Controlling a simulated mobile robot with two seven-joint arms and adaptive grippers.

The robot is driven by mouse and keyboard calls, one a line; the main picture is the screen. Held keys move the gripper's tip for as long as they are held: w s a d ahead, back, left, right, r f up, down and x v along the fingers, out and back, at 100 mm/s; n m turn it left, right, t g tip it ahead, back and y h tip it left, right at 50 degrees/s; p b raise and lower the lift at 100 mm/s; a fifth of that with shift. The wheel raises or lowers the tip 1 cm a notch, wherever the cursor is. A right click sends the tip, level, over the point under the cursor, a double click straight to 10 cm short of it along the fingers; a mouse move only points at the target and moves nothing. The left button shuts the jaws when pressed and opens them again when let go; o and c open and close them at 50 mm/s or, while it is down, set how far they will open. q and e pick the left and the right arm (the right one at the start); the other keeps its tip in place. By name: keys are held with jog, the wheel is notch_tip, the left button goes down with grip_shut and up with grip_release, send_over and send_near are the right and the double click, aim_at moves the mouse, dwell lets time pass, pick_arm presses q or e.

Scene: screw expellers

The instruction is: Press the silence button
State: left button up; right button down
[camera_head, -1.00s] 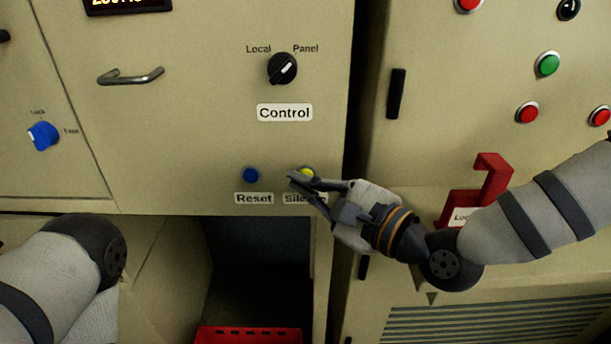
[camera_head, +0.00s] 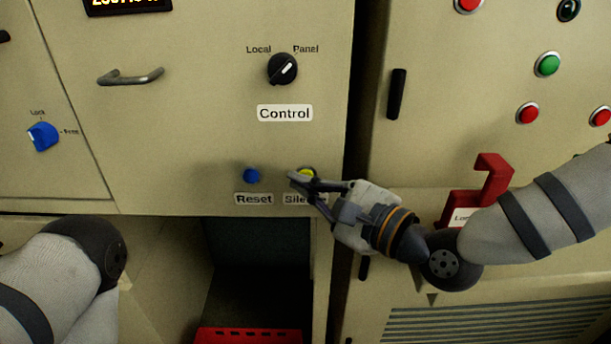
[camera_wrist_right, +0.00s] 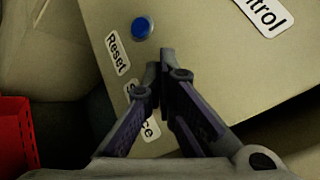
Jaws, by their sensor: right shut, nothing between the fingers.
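In the right wrist view the closed fingertips (camera_wrist_right: 160,75) hide the button, and part of the silence label (camera_wrist_right: 148,127) shows between the fingers. My left arm shows at the lower left; its gripper is out of view.
A blue reset button (camera_head: 251,176) sits left of the fingertips. A black control knob (camera_head: 282,68) is above. A red hooked handle (camera_head: 491,178) is near my right forearm on the right cabinet. A red crate (camera_head: 248,335) lies in the opening below.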

pick_arm(q)
jog(key=shift+w+r, duration=0.2)
pick_arm(e)
jog(key=shift+s, duration=0.6)
jog(key=shift+s, duration=0.1)
pick_arm(q)
jog(key=shift+w+r+t+p, duration=0.4)
jog(key=shift+w+r+p, duration=0.3)
jog(key=shift+r+p, duration=0.1)
pick_arm(e)
jog(key=s, duration=0.5)
